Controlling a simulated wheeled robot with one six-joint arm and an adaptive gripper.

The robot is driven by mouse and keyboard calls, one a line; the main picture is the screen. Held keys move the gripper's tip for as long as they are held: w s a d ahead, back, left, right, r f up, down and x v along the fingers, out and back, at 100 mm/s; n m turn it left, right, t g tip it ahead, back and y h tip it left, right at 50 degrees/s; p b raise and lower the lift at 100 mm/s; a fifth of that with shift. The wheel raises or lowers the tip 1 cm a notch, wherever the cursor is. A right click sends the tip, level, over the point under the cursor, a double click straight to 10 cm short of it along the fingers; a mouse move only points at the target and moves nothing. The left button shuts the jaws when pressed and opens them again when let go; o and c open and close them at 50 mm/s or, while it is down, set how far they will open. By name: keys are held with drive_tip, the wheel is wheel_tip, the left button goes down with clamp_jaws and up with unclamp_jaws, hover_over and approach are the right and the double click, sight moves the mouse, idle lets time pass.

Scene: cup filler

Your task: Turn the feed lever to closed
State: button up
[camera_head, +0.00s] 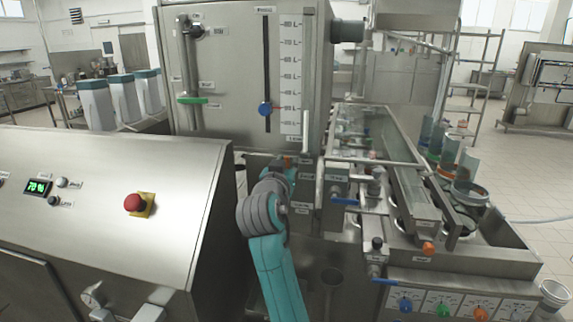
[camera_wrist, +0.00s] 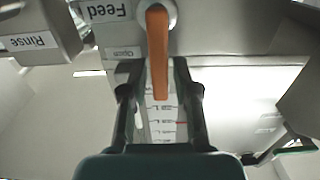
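The orange feed lever (camera_wrist: 157,50) hangs from a round pivot beside an upside-down "Feed" label (camera_wrist: 104,10) in the wrist view. A small "Open" label (camera_wrist: 121,52) is to the left of the lever. My gripper (camera_wrist: 154,80) is open, with one dark finger on each side of the lever's free end. Gaps show between the lever and both fingers. In the head view, my teal arm covers most of the area around the lever, and the gripper is largely hidden there.
A tank panel (camera_head: 235,60) with a level scale (camera_head: 290,75) stands behind my arm. A blue-handled valve (camera_head: 345,201) is close to the right. The control cabinet (camera_head: 110,200) with a red button (camera_head: 134,202) fills the left. A "Rinse" label (camera_wrist: 30,42) is near the feed lever.

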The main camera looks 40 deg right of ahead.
clamp_jaws()
drive_tip(key=shift+w+a, duration=0.1)
drive_tip(key=w+a+f+n, duration=0.3)
drive_tip(key=w+f+n, duration=0.1)
drive_tip(key=n, duration=1.4)
drive_tip(key=shift+f, duration=0.75)
drive_tip(key=shift+a, duration=0.1)
drive_tip(key=shift+o, duration=2.2)
unclamp_jaws()
